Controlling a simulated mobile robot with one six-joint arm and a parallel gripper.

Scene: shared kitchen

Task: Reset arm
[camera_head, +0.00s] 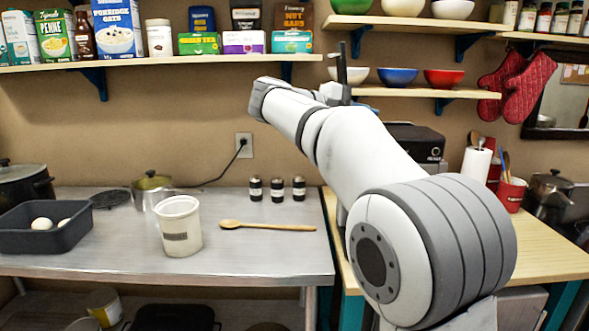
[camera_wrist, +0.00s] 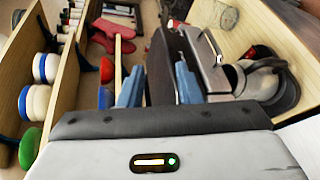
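My arm rises from the lower right of the head view, bends near the upper left shelf's edge and turns back toward the right. My gripper shows only partly there, as dark upright parts (camera_head: 342,72) in front of the bowl shelf. In the wrist view, the two blue-grey fingers of my gripper (camera_wrist: 158,84) stand apart, with no object seen held between them. A dark box-like appliance shows behind the gap. Whether the gripper touches the shelf or bowls cannot be told.
The bowl shelf (camera_head: 415,92) holds a blue bowl (camera_head: 397,76) and a red bowl (camera_head: 443,78) close to my gripper. Below, the metal counter (camera_head: 260,262) carries a white tub (camera_head: 179,226), a wooden spoon (camera_head: 268,226) and a dark tray (camera_head: 45,232).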

